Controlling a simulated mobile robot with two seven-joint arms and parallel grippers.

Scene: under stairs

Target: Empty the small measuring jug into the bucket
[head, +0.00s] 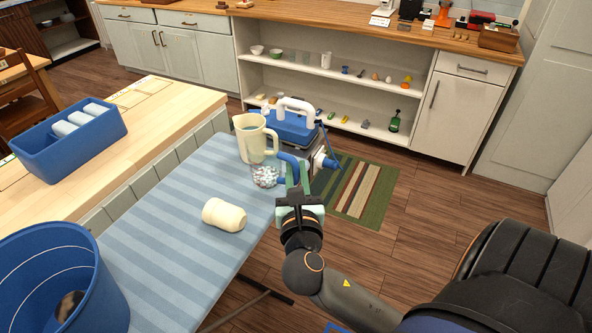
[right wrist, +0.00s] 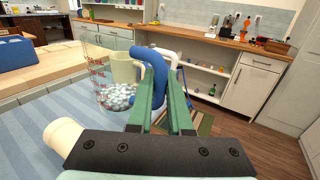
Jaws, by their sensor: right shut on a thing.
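The small measuring jug (head: 265,177) is clear with red markings, a blue handle and pale beads inside. It is upright at the right edge of the striped cloth; I cannot tell whether it touches it. My right gripper (head: 292,182) is shut on the blue handle. The right wrist view shows the jug (right wrist: 113,95) left of the green fingers (right wrist: 160,92). The blue bucket (head: 95,255) stands at the lower left, with a dark and pale item partly visible inside. My left gripper is not in view.
A cream jug (head: 251,145) stands just behind the measuring jug. A cream cup (head: 224,215) lies tipped between it and the bucket. A blue-and-white appliance (head: 292,127) is behind. A blue bin (head: 60,158) sits on the wooden counter. The cloth's middle (head: 165,210) is clear.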

